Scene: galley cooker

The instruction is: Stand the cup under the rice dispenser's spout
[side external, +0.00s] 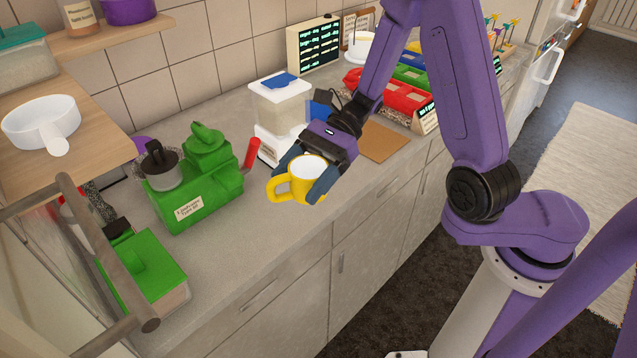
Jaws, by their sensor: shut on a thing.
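A yellow cup (297,187) with a white inside and a handle at its left is held in the air near the counter's front edge. My gripper (311,180) is shut on the cup, with dark fingers on either side of it. The cup looks roughly upright, its opening facing up. The rice dispenser (279,108), a clear bin with a white base and a blue lid piece, stands on the counter behind the cup. My gripper and arm hide part of its right side. I cannot make out its spout clearly.
A green machine (192,190) with a red lever (251,154) stands left of the cup. A green-topped box (145,265) is at the front left. A brown board (384,141) and colored trays (405,92) lie to the right. The counter (250,245) in front is bare.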

